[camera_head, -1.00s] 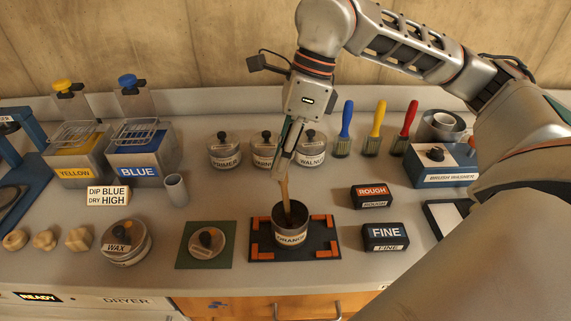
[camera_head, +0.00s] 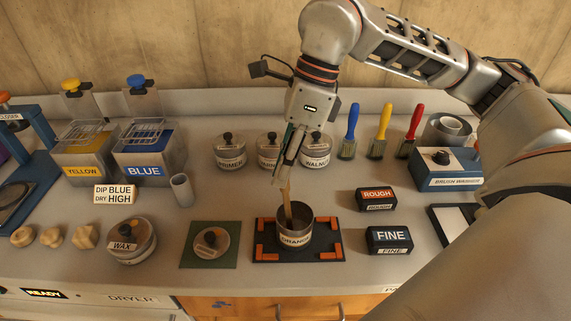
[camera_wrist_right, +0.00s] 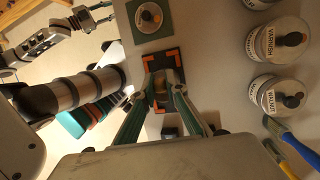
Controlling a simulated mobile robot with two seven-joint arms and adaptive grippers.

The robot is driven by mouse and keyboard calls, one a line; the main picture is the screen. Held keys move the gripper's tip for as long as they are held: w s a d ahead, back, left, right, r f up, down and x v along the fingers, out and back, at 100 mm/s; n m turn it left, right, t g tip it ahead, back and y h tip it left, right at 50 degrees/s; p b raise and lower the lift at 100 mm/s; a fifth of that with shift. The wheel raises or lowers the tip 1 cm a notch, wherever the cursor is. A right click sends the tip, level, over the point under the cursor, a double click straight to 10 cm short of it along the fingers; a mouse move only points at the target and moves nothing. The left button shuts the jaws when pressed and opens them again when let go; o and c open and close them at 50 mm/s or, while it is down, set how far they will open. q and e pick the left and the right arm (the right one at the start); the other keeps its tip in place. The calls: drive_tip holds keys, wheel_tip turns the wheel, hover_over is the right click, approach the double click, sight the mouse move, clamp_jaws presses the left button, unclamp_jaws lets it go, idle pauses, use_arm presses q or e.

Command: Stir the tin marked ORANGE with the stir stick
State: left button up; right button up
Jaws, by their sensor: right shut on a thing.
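The tin marked ORANGE (camera_head: 295,238) stands open and upright on a black mat with orange corner marks (camera_head: 326,248). My right gripper (camera_head: 287,178) is above the tin and shut on the wooden stir stick (camera_head: 287,203). The stick's lower end is inside the tin; its tip is hidden by the tin's wall. In the right wrist view my right gripper's fingers (camera_wrist_right: 163,97) close in over the tin and hide much of it. A lid with a dark knob (camera_head: 211,240) lies on a green mat (camera_head: 195,260) left of the tin. My left gripper is not clearly seen in the head view.
Behind stand PRIMER (camera_head: 229,152), a partly hidden tin and WALNUT (camera_head: 316,153). ROUGH (camera_head: 377,199) and FINE (camera_head: 389,240) blocks are to the right. The WAX tin (camera_head: 130,242) is left. Blue, yellow and red brushes (camera_head: 383,130) stand behind right.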

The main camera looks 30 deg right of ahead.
drive_tip(key=shift+s+d, duration=0.25)
drive_tip(key=shift+d, duration=0.15)
wheel_tip(320, 180, up, 8)
drive_tip(key=w+p, duration=0.1)
drive_tip(key=p, duration=0.5)
drive_tip(key=shift+w+f, duration=0.25)
drive_tip(key=shift+w, duration=0.05)
idle(0.7)
